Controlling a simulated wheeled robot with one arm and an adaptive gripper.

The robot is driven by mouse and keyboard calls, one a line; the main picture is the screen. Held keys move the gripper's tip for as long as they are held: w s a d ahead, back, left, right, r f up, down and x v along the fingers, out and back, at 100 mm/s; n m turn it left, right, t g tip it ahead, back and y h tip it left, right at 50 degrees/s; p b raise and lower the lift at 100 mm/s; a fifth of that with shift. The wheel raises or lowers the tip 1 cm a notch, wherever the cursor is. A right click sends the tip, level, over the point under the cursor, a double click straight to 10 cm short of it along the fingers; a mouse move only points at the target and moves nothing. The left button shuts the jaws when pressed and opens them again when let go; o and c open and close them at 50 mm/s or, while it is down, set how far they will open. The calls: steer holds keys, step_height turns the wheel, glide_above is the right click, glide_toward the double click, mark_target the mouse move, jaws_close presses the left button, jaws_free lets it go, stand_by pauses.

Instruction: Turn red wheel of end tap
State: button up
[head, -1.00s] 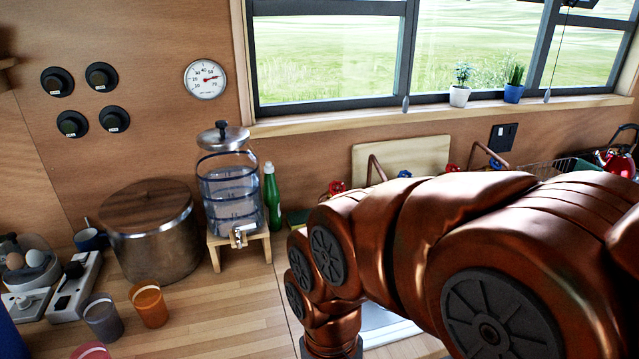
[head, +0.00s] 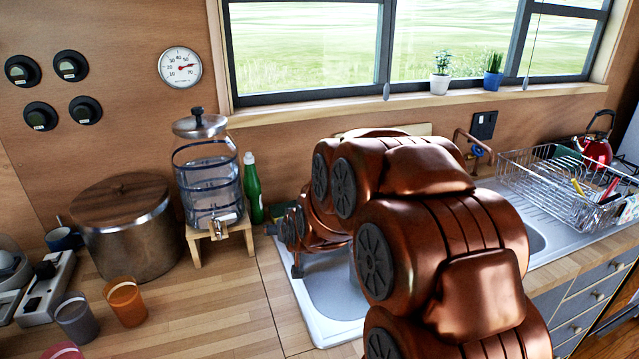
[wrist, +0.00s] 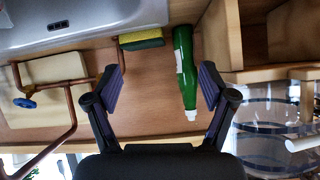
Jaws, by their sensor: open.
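I see no red wheel clearly in either view; my arm covers the end tap in the head view. A thin copper pipe (wrist: 122,58) runs down behind the left finger, which may hide part of that tap. Another copper pipe (wrist: 72,108) with a blue wheel (wrist: 25,103) is at the left. In the head view my gripper (head: 286,228) is by the sink's left end, near the green bottle.
The glass water dispenser (head: 210,185) stands left of the gripper. A dish rack (head: 560,180) is at the right.

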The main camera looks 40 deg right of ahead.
steer(key=shift+w+d+r+m+t+h, duration=0.5)
steer(key=shift+w+d+t+h, duration=0.4)
steer(key=shift+w+d, duration=1.75)
steer(key=shift+w+d+r+m+t+h, duration=0.4)
steer(key=shift+w+d+t+h, duration=0.9)
steer(key=shift+d, duration=2.3)
steer(key=shift+w+d+r+m+t+h, duration=0.35)
steer(key=shift+w+d+m+h, duration=0.35)
steer(key=shift+w+d, duration=2.1)
steer(key=shift+s+d+f, duration=0.1)
steer(key=shift+s+d, duration=0.25)
steer(key=shift+s, duration=0.05)
steer(key=shift+c, duration=0.2)
steer(key=c, duration=1.1)
steer(key=shift+c, duration=0.2)
